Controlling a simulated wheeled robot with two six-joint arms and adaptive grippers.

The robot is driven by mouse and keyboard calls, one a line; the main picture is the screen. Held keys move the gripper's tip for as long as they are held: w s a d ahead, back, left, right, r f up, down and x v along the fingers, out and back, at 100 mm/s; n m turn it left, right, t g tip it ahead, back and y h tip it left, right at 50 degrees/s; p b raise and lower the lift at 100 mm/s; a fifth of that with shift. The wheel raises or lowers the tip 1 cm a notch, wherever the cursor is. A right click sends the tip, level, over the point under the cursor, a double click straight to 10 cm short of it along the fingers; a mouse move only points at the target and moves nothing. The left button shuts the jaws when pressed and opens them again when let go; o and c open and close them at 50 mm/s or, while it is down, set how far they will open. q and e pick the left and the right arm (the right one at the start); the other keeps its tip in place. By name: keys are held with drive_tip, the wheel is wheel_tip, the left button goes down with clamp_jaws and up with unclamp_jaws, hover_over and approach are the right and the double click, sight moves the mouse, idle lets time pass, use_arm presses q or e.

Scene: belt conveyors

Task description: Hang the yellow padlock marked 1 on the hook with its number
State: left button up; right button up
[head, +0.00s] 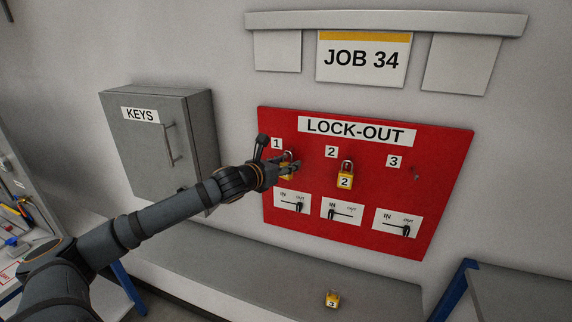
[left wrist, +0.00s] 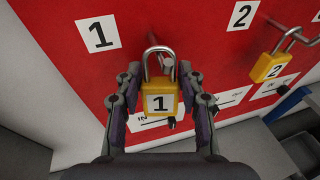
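The yellow padlock marked 1 (left wrist: 160,103) is upright in the left wrist view, its shackle (left wrist: 149,62) up at the hook (left wrist: 166,60) below the number 1 label (left wrist: 97,34). The shackle appears to hang on that hook. My left gripper (head: 294,166) is at the board's upper left, and its fingers stand on both sides of the padlock with a small gap to each side. In the head view the gripper partly hides this padlock (head: 286,172). My right gripper is not in view.
The padlock marked 2 (head: 345,181) hangs under label 2, close to the right of my gripper. Hook 3 (head: 416,177) is bare. The padlock marked 3 (head: 332,299) is on the grey bench (head: 250,262). Switches line the red board (head: 365,241). A grey key cabinet (head: 150,165) is left.

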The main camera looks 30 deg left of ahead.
use_arm(q)
drive_tip(key=o, duration=0.4)
wheel_tip(320, 180, up, 10)
drive_tip(key=shift+r, duration=0.1)
idle(0.5)
